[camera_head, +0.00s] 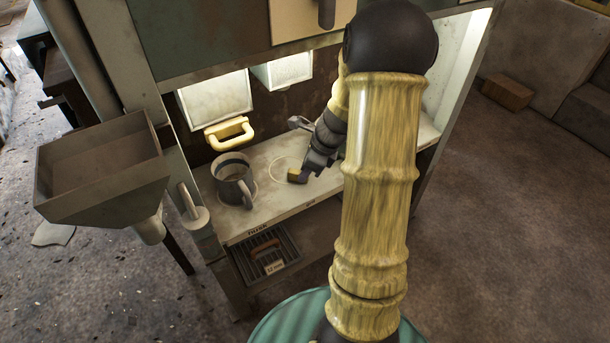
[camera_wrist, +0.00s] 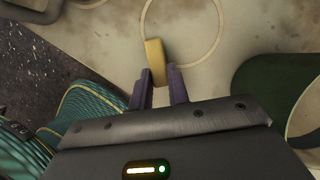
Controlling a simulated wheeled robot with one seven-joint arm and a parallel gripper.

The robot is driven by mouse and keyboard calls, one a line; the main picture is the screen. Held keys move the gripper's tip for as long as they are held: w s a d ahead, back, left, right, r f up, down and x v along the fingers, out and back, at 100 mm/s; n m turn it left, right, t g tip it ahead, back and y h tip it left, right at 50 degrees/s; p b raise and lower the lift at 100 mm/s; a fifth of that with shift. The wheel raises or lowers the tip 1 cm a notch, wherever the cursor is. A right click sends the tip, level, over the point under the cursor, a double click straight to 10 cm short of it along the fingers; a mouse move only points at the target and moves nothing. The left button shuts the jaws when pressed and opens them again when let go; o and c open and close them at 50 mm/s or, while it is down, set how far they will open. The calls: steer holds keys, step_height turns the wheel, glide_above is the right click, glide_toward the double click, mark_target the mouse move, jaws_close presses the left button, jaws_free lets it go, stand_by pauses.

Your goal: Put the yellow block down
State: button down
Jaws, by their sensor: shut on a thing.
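A small yellow block (camera_head: 298,175) is at the tip of my gripper (camera_head: 306,172), over the pale shelf (camera_head: 262,208) of the machine. In the wrist view the yellow block (camera_wrist: 154,62) sits between the tips of the two purple-grey fingers (camera_wrist: 160,80), which are shut on it. The block is at the edge of a thin ring outline (camera_head: 284,168) on the shelf, and the ring also shows in the wrist view (camera_wrist: 219,38). I cannot tell whether the block touches the shelf.
A grey mug (camera_head: 233,180) stands on the shelf left of my gripper. A yellow handle (camera_head: 229,133) is on the wall behind it. A hopper (camera_head: 98,170) stands at the left. A grated slot (camera_head: 264,258) lies below the shelf's front edge.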

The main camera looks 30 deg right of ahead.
steer(key=shift+w+f, duration=0.2)
steer(key=shift+f, duration=0.2)
steer(key=shift+r, duration=0.1)
steer(key=c, duration=1.3)
jaws_free()
steer(key=shift+c, duration=0.2)
steer(key=shift+a, duration=0.1)
steer(key=shift+r, duration=0.15)
steer(key=p+v, duration=0.5)
steer(key=v, duration=0.7)
